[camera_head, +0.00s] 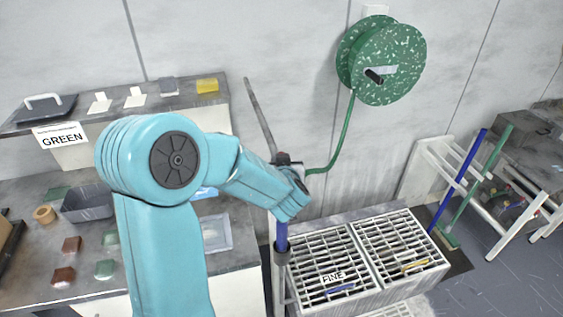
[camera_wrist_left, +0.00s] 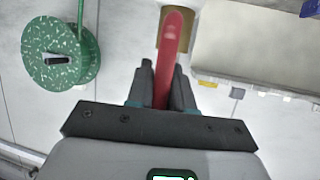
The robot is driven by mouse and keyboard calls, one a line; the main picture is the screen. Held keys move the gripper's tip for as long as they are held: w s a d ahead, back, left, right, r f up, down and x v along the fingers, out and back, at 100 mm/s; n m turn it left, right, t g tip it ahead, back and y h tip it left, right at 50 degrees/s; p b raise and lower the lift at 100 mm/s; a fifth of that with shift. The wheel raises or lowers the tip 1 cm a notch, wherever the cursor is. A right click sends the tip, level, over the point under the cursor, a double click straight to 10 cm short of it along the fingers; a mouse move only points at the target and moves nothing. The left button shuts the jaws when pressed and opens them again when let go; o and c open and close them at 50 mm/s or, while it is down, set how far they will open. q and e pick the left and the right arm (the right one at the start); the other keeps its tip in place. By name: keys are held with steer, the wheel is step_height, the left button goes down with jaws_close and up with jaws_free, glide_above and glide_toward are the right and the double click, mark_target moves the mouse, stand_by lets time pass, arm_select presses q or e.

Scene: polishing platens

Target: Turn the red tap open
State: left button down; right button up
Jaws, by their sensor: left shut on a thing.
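The red tap lever (camera_wrist_left: 174,42) stands between the fingers of my left gripper (camera_wrist_left: 161,72) in the left wrist view. The fingers are shut on it, and its rounded end reaches past the fingertips. A brownish cylindrical part (camera_wrist_left: 185,55) shows just behind the lever. In the head view my left gripper (camera_head: 290,163) is beside the wall end of the green hose (camera_head: 342,140); there my arm and gripper hide the red lever. My right gripper is not in view.
A green speckled hose reel (camera_head: 392,65) hangs on the wall. A blue pole (camera_head: 281,238) and a grated basin (camera_head: 328,258) marked FINE stand below my gripper. A worktop (camera_head: 225,262) with trays lies left, under a shelf (camera_head: 215,97). Blue and green brooms lean right.

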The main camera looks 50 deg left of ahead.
arm_select(q)
steer(key=shift+f, duration=0.1)
steer(key=c, duration=1.1)
jaws_free()
steer(key=v, duration=1.6)
steer(key=shift+d, duration=0.2)
steer(key=shift+s, duration=0.1)
